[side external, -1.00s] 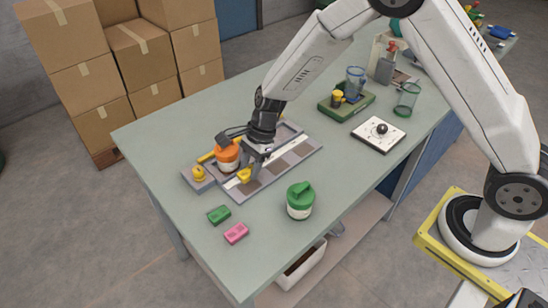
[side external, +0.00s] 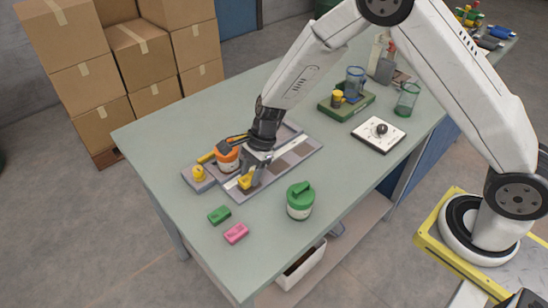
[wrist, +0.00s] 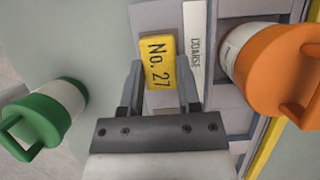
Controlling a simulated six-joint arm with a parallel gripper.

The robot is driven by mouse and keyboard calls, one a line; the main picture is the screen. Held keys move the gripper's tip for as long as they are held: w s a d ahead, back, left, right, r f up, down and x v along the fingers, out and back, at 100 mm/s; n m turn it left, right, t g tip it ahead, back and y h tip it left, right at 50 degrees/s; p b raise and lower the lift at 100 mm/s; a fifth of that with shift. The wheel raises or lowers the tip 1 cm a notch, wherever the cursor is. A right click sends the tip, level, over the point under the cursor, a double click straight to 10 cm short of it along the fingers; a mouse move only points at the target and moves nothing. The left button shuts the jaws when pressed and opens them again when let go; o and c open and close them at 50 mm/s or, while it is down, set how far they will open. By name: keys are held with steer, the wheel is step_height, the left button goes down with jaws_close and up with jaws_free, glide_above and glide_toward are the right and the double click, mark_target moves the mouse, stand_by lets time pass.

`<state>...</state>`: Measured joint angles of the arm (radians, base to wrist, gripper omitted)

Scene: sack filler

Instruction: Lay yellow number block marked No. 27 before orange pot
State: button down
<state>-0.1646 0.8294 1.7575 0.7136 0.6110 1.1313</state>
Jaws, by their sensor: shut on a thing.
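The yellow number block (wrist: 158,61) marked No. 27 is between the fingers of my gripper (wrist: 160,88) in the wrist view. In the side view my gripper (side external: 248,178) is shut on this block (side external: 246,183), low over the front strip of the grey tray. Whether the block touches the tray is unclear. The orange pot (side external: 227,157) stands in the tray behind and left of the block. It also shows at the right of the wrist view (wrist: 278,72), beside a strip labelled COARSE (wrist: 196,50).
A green-lidded pot (side external: 300,201) stands on the table right of the tray (side external: 300,154). A green block (side external: 219,214) and a pink block (side external: 236,233) lie near the front. A yellow-knobbed piece (side external: 198,174) sits at the tray's left end. A white dial panel (side external: 378,136) lies further back.

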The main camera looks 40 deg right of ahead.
steer(key=shift+f, duration=0.65)
stand_by(2.0)
jaws_free()
stand_by(0.5)
steer(key=shift+r, duration=4)
steer(key=shift+s+d+r+n, duration=0.25)
steer(key=shift+s+d+n, duration=0.15)
steer(key=shift+d, duration=0.1)
steer(key=s+d+r+n+t+h, duration=0.1)
steer(key=s+d+r+n+h, duration=0.1)
steer(key=s+d+n, duration=0.4)
steer(key=s+d+r+n+t+h, duration=0.1)
steer(key=s+d+r+n+h, duration=0.1)
steer(key=s+d+n, duration=0.5)
steer(key=s+r+n, duration=0.1)
steer(key=s+n, duration=0.2)
steer(key=n, duration=0.1)
steer(key=shift+s+t, duration=0.15)
steer(key=shift+t, duration=0.15)
